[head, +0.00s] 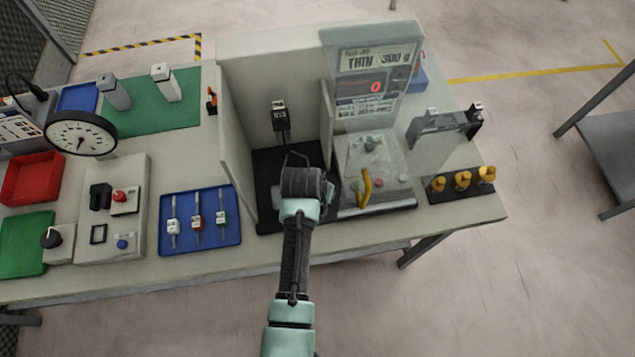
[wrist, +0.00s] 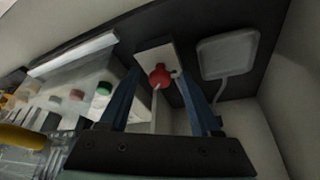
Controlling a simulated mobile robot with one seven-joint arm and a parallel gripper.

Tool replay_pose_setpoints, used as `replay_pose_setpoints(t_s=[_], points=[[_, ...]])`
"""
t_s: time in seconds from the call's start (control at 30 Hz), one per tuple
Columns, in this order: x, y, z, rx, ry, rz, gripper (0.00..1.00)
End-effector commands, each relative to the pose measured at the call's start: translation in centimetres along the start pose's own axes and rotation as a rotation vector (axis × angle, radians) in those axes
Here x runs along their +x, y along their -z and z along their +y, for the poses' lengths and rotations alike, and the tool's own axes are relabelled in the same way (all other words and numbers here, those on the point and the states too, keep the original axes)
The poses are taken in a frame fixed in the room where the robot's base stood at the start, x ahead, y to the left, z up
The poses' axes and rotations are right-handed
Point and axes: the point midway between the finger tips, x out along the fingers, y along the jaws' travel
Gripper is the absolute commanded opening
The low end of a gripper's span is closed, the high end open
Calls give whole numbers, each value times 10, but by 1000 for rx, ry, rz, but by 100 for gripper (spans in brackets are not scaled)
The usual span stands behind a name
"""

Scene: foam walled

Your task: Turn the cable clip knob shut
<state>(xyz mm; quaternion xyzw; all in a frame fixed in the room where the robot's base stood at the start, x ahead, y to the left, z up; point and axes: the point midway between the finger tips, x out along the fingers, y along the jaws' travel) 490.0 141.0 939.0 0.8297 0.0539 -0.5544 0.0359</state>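A red round knob (wrist: 160,76) sits on a pale block (wrist: 157,55) in the wrist view, with a thin white cable or stem below it. It looks like the clip knob, but I cannot be sure. My gripper (wrist: 162,82) is open, its two blue fingers standing apart on either side of the knob. I cannot tell whether they touch it. In the head view my gripper (head: 306,185) is over the black floor of the foam-walled bay and hides what is under it. A dark fitting (head: 280,118) is on the bay's back wall.
Pale walls (head: 237,150) enclose the bay left and behind. A scale-like machine (head: 372,85) with a yellow handle (head: 365,187) stands close on the right. A blue tray (head: 180,240) with several small tools lies left. A white pad (wrist: 228,55) shows beside the knob.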

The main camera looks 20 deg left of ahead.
Motion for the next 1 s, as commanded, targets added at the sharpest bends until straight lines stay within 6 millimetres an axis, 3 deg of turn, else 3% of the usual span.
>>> replay_pose_setpoints(t_s=[0.23,0.37,1.0], points=[[-3,0,0,-1,0,0,64],[-15,0,0,-1,0,1,64],[-118,0,0,-1,1,2,64]])
